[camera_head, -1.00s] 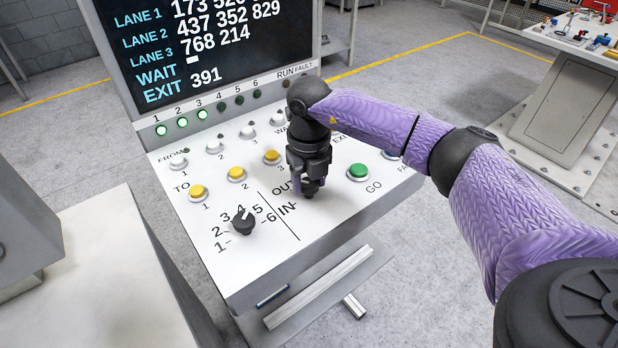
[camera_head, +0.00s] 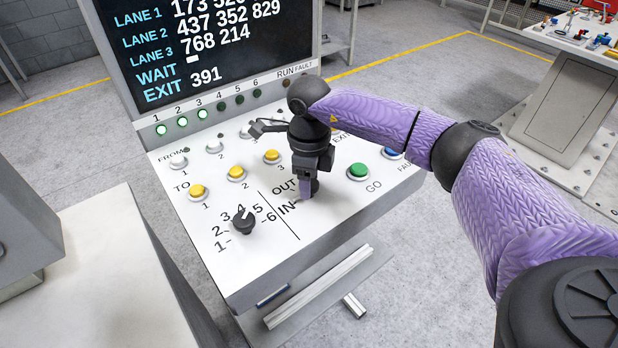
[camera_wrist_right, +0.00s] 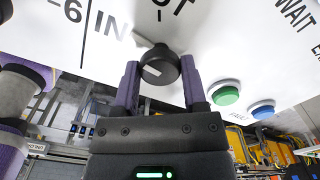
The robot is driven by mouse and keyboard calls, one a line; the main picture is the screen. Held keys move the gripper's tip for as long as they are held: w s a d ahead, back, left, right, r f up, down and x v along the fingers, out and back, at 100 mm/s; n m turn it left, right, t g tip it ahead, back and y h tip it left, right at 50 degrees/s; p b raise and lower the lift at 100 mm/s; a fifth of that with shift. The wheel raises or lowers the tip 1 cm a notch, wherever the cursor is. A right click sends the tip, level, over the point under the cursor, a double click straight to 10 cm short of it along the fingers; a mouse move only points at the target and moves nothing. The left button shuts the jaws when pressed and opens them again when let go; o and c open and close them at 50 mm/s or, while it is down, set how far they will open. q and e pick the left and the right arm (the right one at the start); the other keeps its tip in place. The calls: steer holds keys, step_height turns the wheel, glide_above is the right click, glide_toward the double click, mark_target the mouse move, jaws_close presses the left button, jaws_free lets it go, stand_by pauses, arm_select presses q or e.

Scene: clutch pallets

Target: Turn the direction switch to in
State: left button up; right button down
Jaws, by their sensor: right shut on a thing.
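The direction switch is a round black knob (camera_wrist_right: 160,68) with a white mark, between the OUT and IN labels on the white panel. In the right wrist view its mark is tilted, its one end towards the IN label (camera_wrist_right: 108,27). My right gripper (camera_wrist_right: 158,80) is shut on the knob, one purple finger on each side. In the head view the gripper (camera_head: 309,188) points down at the panel beside the IN label (camera_head: 287,208) and mostly hides the knob. My left gripper is not in view.
A six-position black dial (camera_head: 243,221) stands to the left on the panel. Yellow buttons (camera_head: 236,174), a green GO button (camera_head: 358,171) and a blue button (camera_head: 392,153) are near the gripper. A dark screen (camera_head: 210,50) rises behind.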

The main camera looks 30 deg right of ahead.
steer(key=shift+r+n, duration=0.1)
steer(key=shift+n, duration=0.7)
steer(key=shift+c, duration=0.7)
jaws_free()
step_height(320, 180, up, 10)
steer(key=p, duration=0.1)
